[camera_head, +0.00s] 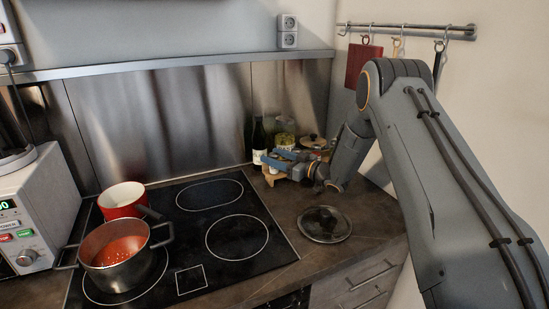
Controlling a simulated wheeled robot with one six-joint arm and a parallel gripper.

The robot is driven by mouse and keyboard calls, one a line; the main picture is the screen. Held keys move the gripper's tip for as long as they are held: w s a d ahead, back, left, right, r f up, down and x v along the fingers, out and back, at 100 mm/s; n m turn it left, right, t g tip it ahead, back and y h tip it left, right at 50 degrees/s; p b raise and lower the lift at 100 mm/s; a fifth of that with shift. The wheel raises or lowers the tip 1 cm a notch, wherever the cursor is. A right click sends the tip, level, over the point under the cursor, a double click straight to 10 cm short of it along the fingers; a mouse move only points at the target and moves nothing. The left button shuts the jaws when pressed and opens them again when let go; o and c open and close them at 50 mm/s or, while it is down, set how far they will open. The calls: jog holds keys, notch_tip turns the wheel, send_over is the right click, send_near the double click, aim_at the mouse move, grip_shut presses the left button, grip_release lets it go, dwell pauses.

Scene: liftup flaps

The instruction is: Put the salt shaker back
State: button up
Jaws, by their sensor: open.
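My gripper (273,161) reaches in from the right to the back corner of the counter, in front of the group of containers there. Its blue-tipped fingers point left and are open. A small wooden stand (271,177) shows at and below the fingers. Behind it are a dark bottle with a pale label (258,143) and a jar with greenish-yellow contents (284,140). I cannot pick out the salt shaker for certain. It may be among these containers or hidden by my gripper and wrist.
A black cooktop (222,270) fills the middle of the counter. A pot with red contents (117,253) and a red-and-white pot (121,198) stand at its left. A glass lid (325,224) lies right of the cooktop. A microwave (52,200) is far left.

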jog(key=b+v, duration=0.3)
jog(key=v, duration=0.4)
jog(key=shift+s+d, duration=0.2)
jog(key=shift+d, duration=0.15)
